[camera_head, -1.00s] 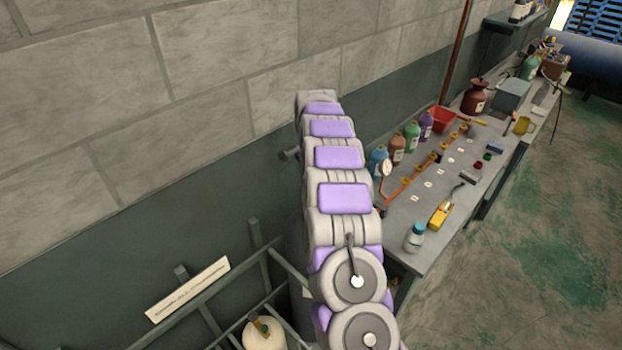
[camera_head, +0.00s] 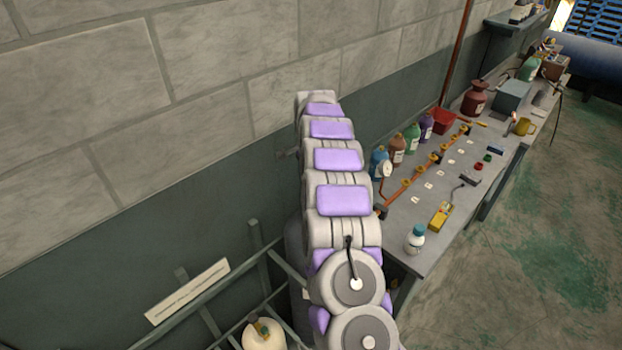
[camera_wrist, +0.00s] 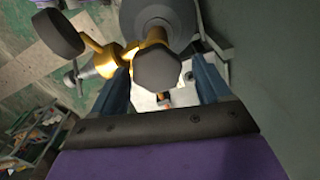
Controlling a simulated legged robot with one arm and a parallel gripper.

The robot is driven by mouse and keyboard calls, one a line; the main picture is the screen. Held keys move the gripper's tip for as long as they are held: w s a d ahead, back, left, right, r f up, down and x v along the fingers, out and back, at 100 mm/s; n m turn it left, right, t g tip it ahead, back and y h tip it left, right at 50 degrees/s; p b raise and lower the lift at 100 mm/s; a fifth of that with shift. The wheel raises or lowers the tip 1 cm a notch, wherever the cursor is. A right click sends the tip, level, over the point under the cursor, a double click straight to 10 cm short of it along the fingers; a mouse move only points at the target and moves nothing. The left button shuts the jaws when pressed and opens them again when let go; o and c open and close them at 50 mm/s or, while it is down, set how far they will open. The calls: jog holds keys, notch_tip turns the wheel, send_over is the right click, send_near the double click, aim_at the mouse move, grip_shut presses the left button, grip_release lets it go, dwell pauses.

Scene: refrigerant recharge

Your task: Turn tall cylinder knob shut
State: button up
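A dark, faceted knob (camera_wrist: 157,69) on a brass valve (camera_wrist: 130,52) shows in the wrist view, at the top of a grey cylinder (camera_wrist: 188,18). My gripper (camera_wrist: 161,67) has its two blue fingers apart, one on each side of this knob, with small gaps visible beside it. I cannot tell whether either finger touches the knob. A second dark round knob (camera_wrist: 58,33) sits on the valve's side at the upper left. In the head view, my arm hides the gripper and the knob. Part of a tall grey cylinder (camera_head: 296,245) shows behind my arm.
A metal rack (camera_head: 210,320) with a label plate stands left of my arm, with a cream cylinder (camera_head: 263,336) at its front. A grey workbench (camera_head: 410,240) with bottles, an orange manifold and tools runs along the wall at right. The green floor (camera_head: 560,240) is clear.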

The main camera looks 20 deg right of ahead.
jog(key=shift+o, duration=0.5)
jog(key=shift+s, duration=0.1)
notch_tip(320, 180, up, 17)
jog(key=p, duration=0.4)
jog(key=shift+r, duration=0.1)
dwell(0.4)
